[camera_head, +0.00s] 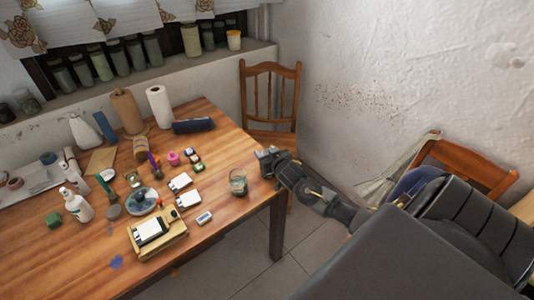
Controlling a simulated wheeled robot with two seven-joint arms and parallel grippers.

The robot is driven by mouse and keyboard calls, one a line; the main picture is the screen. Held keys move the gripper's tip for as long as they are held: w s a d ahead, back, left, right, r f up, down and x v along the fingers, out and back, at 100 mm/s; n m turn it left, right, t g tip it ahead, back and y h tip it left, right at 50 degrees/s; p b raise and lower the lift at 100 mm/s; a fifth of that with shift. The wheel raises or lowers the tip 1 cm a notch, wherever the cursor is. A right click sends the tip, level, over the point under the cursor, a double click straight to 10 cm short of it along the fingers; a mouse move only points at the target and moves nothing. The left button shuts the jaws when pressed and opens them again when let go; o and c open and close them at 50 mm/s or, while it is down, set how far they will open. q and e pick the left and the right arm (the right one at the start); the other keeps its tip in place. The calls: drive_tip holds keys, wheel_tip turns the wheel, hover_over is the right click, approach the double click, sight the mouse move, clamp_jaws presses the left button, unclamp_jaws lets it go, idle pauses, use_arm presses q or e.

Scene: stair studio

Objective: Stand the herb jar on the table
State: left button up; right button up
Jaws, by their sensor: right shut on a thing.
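My right gripper (266,160) is over the right edge of the wooden table (225,145). It is shut on a small greyish thing mostly hidden by the fingers, and I cannot tell whether this is the herb jar. A clear glass jar (238,183) with dark contents stands upright on the table, just left of and nearer than the gripper. It looks apart from the fingers. Several jars with greenish contents (101,64) stand in a row on the windowsill. I cannot tell which jar is the herb jar. My left gripper is not in view.
White cards (188,199), a wooden block with a white pad (151,232), a white bottle (78,205), a paper roll (159,107) and a dark blue roll (193,126) crowd the table. Some bare wood lies behind the glass jar. Wooden chairs (270,92) stand behind and at right (468,168).

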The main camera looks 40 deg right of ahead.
drive_tip(key=shift+f, duration=0.15)
drive_tip(key=shift+f, duration=0.15)
drive_tip(key=o, duration=1.5)
drive_tip(key=shift+c, duration=0.2)
drive_tip(key=shift+r, duration=0.2)
drive_tip(key=shift+s+a, duration=0.1)
drive_tip(key=shift+s, duration=0.3)
drive_tip(key=b+v, duration=0.1)
drive_tip(key=v, duration=1)
drive_tip(key=shift+r, duration=0.2)
